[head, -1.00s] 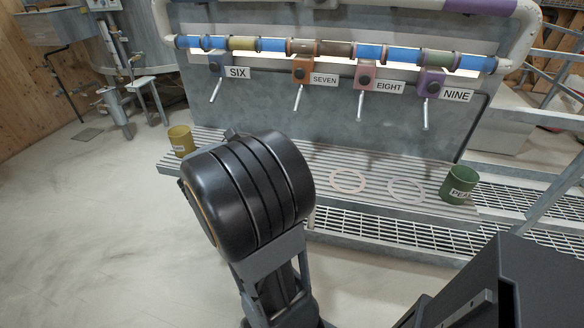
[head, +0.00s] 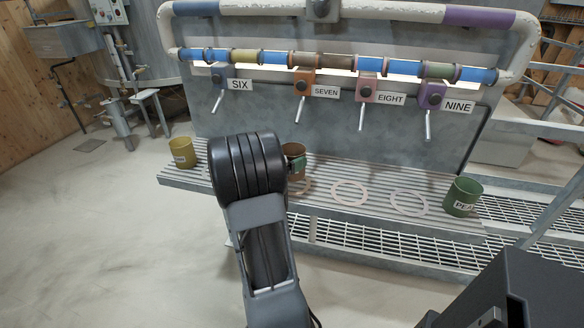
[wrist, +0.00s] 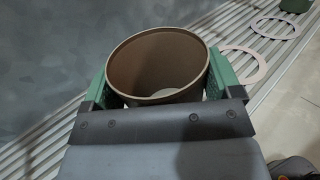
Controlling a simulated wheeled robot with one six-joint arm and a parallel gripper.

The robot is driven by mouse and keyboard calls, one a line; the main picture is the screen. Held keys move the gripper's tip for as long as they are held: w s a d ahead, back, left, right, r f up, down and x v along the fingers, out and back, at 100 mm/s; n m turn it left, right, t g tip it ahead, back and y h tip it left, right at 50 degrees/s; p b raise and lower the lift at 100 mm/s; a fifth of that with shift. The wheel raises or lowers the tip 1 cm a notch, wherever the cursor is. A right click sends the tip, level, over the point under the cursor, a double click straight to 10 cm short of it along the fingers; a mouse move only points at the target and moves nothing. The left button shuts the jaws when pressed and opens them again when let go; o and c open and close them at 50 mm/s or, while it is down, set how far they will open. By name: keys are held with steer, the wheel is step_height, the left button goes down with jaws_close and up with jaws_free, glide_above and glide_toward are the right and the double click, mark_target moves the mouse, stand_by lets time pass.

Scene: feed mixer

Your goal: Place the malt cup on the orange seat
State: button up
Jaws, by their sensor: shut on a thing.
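My gripper (wrist: 160,80) is shut on a brown cup (wrist: 150,62), one green-padded finger on each side; no label is visible on it. The cup is upright and looks empty inside. In the head view the cup (head: 294,149) shows just right of my black wrist, with a green finger pad (head: 298,166) against it. The orange seat (head: 304,188), a ring on the slatted ledge below the orange tap SEVEN, is partly hidden by my arm. The cup is above or behind it; I cannot tell whether it touches the ledge.
Pinkish (head: 350,204) and pale purple-grey (head: 425,207) rings lie empty to the right. A green cup (head: 462,197) stands at the ledge's right end, a mustard cup (head: 183,152) at its left. Tap levers hang above the slatted ledge (head: 330,173).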

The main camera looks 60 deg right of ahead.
steer(key=shift+w+d+f, duration=0.1)
steer(key=shift+d+f, duration=0.25)
steer(key=shift+f, duration=0.1)
steer(key=shift+f+b, duration=0.3)
steer(key=shift+f, duration=1.3)
steer(key=shift+f, duration=0.2)
steer(key=o, duration=0.8)
steer(key=shift+c, duration=0.2)
steer(key=shift+w, duration=0.1)
